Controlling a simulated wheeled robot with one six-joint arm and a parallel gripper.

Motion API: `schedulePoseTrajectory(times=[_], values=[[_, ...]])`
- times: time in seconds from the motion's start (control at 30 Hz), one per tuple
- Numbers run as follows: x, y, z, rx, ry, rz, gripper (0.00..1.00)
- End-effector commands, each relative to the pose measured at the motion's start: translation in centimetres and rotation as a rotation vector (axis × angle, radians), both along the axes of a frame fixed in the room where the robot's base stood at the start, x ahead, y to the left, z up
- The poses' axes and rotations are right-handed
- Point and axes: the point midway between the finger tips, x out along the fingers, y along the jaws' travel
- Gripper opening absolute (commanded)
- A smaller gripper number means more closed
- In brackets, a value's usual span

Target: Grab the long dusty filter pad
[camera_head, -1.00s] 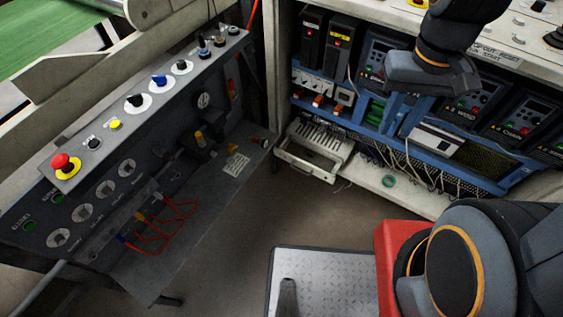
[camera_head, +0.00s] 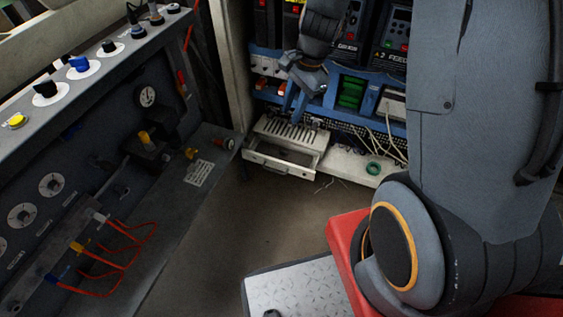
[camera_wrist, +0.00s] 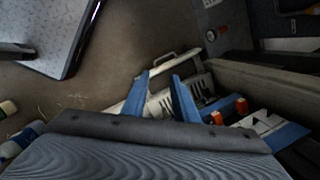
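I cannot pick out the long dusty filter pad for certain. A pale slotted unit (camera_head: 288,133) with an open, handled tray (camera_head: 282,160) sits low at the cabinet's foot; any pad in it is not clear. My gripper (camera_head: 291,108) points down just above this unit in the head view. In the wrist view, my gripper (camera_wrist: 160,76) has two blue fingers apart, with nothing seen held between them. The slotted unit (camera_wrist: 195,86) shows beyond and to the right of the fingertips.
The dark control panel (camera_head: 90,150) with red cables (camera_head: 125,250) stands left. The cabinet's blue frame (camera_head: 375,100) and drive modules (camera_head: 395,35) are behind my gripper. A green ring (camera_head: 373,168) lies on the pale ledge right of the tray.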

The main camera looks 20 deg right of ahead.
Motion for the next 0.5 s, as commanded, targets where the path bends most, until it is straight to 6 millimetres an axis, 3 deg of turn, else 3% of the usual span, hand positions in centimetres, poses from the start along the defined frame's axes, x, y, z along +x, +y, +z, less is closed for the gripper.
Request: schedulePoseTrajectory(times=[0.03,0.3,0.5], values=[[1.6,-0.2,-3.6,0.013,0.014,-0.083,0.27],[8.5,-1.9,-17.0,0.082,0.073,-0.567,0.27],[11.7,-3.1,-24.6,0.118,0.109,-0.843,0.27]])
